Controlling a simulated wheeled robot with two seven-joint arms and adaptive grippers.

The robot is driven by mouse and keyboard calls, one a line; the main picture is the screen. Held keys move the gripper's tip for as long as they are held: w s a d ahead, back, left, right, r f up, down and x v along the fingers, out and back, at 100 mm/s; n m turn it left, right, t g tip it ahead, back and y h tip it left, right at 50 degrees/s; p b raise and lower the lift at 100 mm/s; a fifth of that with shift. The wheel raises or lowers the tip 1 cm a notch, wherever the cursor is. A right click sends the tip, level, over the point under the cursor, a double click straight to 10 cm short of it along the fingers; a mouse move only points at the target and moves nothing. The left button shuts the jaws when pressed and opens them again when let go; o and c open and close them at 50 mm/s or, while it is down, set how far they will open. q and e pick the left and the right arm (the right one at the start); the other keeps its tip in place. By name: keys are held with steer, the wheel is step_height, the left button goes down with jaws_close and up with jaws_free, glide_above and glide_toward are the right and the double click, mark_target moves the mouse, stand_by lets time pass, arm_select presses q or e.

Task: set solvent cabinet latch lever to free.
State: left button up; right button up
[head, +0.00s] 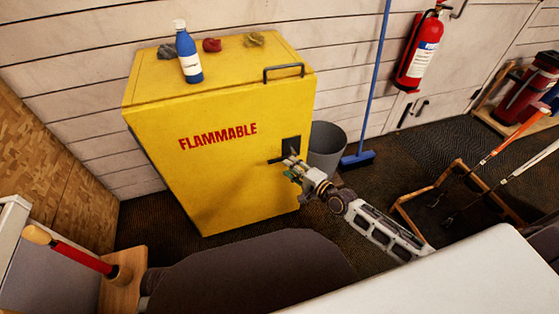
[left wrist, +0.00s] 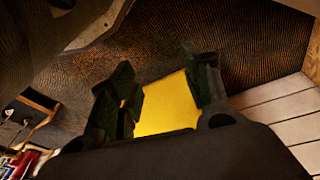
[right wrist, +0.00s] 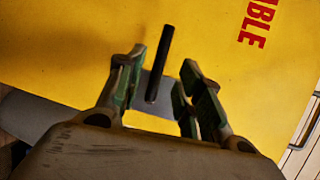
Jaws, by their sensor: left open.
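The solvent cabinet (head: 200,165) is yellow, with FLAMMABLE in red on its front. It also shows in the right wrist view (right wrist: 75,45). The latch lever (head: 275,161) is a short dark bar that points left from a dark plate (head: 291,143) at the front's right side. My right gripper (head: 290,165) is at the lever and partly hides it. In the right wrist view, the black lever (right wrist: 159,62) runs between the two parted fingers, with gaps on both sides. My left gripper (left wrist: 157,85) is open and empty, with the cabinet's yellow beyond it; the head view does not show it.
A blue bottle (head: 188,55) and rags (head: 212,45) lie or stand on the cabinet top beside a handle (head: 284,70). A grey bin (head: 327,148) and a blue broom (head: 358,158) stand right of the cabinet. A wooden club rack (head: 440,190) is further right.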

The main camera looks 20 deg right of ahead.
mark_target(280, 160)
steer(key=shift+b+x, duration=0.65)
steer(key=shift+x, duration=2.55)
arm_select(q)
steer(key=shift+d+r+t, duration=0.25)
steer(key=shift+r+t, duration=0.05)
steer(key=shift+r, duration=0.75)
arm_select(e)
steer(key=shift+w+a+f, duration=0.1)
steer(key=shift+w+a, duration=0.05)
steer(key=shift+w, duration=0.15)
arm_select(q)
steer(key=shift+w+r, duration=0.1)
steer(key=shift+w, duration=0.05)
arm_select(e)
steer(key=shift+c, duration=0.4)
arm_select(q)
steer(key=shift+w+r, duration=0.15)
steer(key=shift+w, duration=0.1)
arm_select(e)
jaws_close()
